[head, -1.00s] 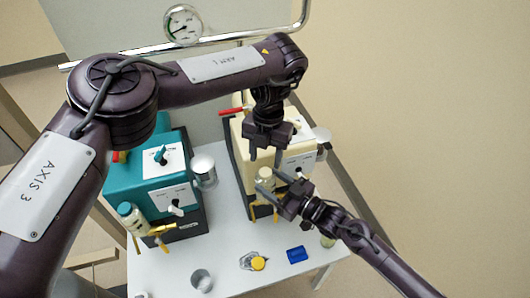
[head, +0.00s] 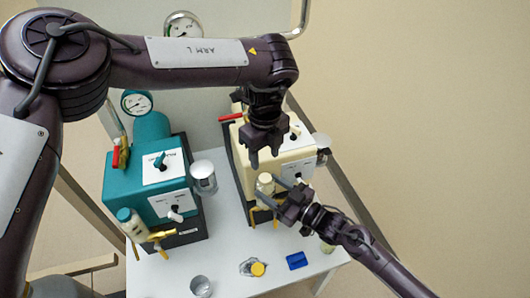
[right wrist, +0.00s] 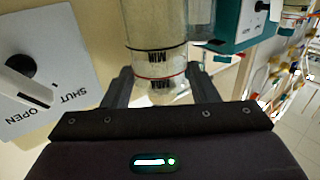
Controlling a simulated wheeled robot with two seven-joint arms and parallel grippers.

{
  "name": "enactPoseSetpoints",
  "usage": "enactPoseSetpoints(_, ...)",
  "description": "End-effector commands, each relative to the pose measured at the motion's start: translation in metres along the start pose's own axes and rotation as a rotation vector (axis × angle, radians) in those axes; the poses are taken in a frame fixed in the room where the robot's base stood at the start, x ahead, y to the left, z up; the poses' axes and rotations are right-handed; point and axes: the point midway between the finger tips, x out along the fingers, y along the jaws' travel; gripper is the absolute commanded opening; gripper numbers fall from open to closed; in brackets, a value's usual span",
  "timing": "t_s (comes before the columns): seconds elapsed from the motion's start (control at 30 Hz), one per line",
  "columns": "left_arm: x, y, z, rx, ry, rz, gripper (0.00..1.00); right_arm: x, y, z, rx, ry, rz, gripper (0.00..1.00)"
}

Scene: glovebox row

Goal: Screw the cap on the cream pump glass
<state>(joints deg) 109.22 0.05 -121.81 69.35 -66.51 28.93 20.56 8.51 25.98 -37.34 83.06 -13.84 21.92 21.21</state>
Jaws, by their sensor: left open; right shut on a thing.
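The cream pump (head: 284,160) stands at the right of the table. Its glass (head: 263,189) is upright at the pump's front, with a cream-coloured cap (head: 265,178) on top; I cannot tell how tightly it sits. My right gripper (head: 275,190) is shut on this glass from the right. In the right wrist view the clear glass (right wrist: 158,65), with MIN marks and a red line, stands between the fingers, its cap out of view. My left gripper (head: 265,160) is open and empty, fingers pointing down just above the cap.
The teal pump (head: 158,175) stands at the left, with its own glass and teal cap (head: 125,215). A metal can (head: 203,177) stands between the pumps. A clear cup (head: 201,286), a yellow-topped part (head: 258,269) and a blue block (head: 297,261) are near the table's front edge.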

Motion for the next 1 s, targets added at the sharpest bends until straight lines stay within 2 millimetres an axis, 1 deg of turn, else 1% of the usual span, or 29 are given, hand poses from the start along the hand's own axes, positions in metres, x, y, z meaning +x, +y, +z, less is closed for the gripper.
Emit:
enactPoseSetpoints(0.23,0.000,0.000,0.000,0.001,0.000,0.000,0.48,0.000,0.001,0.000,-0.002,0.000,0.002,0.00)
enactPoseSetpoints(0.37,0.007,0.000,0.000,0.002,0.000,0.001,0.48,0.000,0.001,0.000,-0.002,0.000,0.002,0.00)
enactPoseSetpoints(0.47,0.020,0.000,-0.001,0.003,0.001,0.003,0.48,0.000,0.001,0.000,-0.002,0.000,0.002,0.00)
enactPoseSetpoints(0.6,0.043,0.000,-0.001,0.003,0.002,0.003,0.48,0.000,0.001,0.000,-0.002,0.000,0.002,0.00)
enactPoseSetpoints(0.73,0.061,0.000,-0.001,0.003,0.001,0.002,0.48,0.000,0.001,0.000,-0.002,0.000,0.002,0.00)
enactPoseSetpoints(0.9,0.076,0.000,0.000,0.003,0.001,0.001,0.48,0.000,0.001,0.000,-0.002,0.000,0.002,0.00)
enactPoseSetpoints(1.0,0.080,0.000,0.000,0.002,0.001,0.001,0.48,0.000,0.001,0.000,-0.002,0.000,0.002,0.00)
